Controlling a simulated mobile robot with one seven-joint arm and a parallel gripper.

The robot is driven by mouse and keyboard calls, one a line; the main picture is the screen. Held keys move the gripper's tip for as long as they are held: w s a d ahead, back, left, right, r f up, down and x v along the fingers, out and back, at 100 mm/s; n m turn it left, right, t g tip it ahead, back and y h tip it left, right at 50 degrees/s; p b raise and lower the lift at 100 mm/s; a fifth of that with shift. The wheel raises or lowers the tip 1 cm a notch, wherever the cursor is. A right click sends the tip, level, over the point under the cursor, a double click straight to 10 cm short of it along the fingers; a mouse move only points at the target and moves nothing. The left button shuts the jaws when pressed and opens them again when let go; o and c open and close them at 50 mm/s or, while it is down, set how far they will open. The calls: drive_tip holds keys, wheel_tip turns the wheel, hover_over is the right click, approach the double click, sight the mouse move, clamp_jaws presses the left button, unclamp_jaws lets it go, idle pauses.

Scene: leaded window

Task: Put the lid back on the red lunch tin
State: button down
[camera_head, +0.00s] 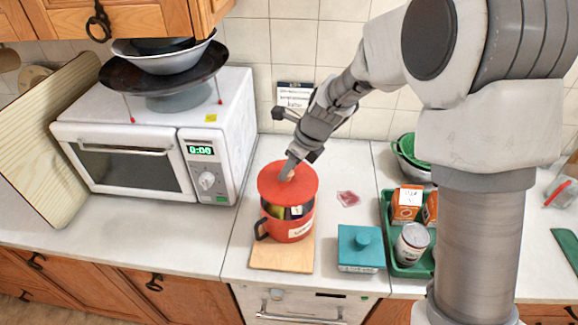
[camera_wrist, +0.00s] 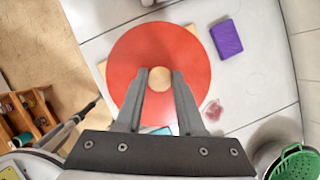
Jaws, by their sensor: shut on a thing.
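The red lunch tin (camera_head: 289,230) stands upright on a wooden board (camera_head: 282,256). It has a black handle at its left and a pale label on its front. My gripper (camera_head: 288,170) is shut on the round wooden knob of the red lid (camera_head: 303,183) and holds the lid above the tin's mouth. A gap shows between lid and rim, with yellow-green and dark contents in it. In the wrist view my gripper (camera_wrist: 160,75) has the knob between its fingertips, and the lid (camera_wrist: 128,62) hides the tin.
A teal lidded box (camera_head: 361,252) stands to the tin's right, beside a green tray (camera_head: 388,222) holding cartons and a can. A flat pinkish packet (camera_head: 348,198) lies behind the teal box. A white microwave (camera_head: 157,135) is at the left. A purple box (camera_wrist: 227,38) shows in the wrist view.

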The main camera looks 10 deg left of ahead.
sight(289, 180)
wheel_tip(289, 180, down, 4)
drive_tip(key=b, duration=0.3)
drive_tip(key=shift+f, duration=0.1)
drive_tip(key=shift+f+b, duration=0.65)
drive_tip(key=shift+f, duration=0.15)
drive_tip(key=shift+r+p, duration=0.1)
drive_tip(key=shift+p, duration=0.3)
idle(0.4)
drive_tip(key=shift+f, duration=0.2)
idle(1.5)
drive_tip(key=shift+c, duration=2.2)
unclamp_jaws()
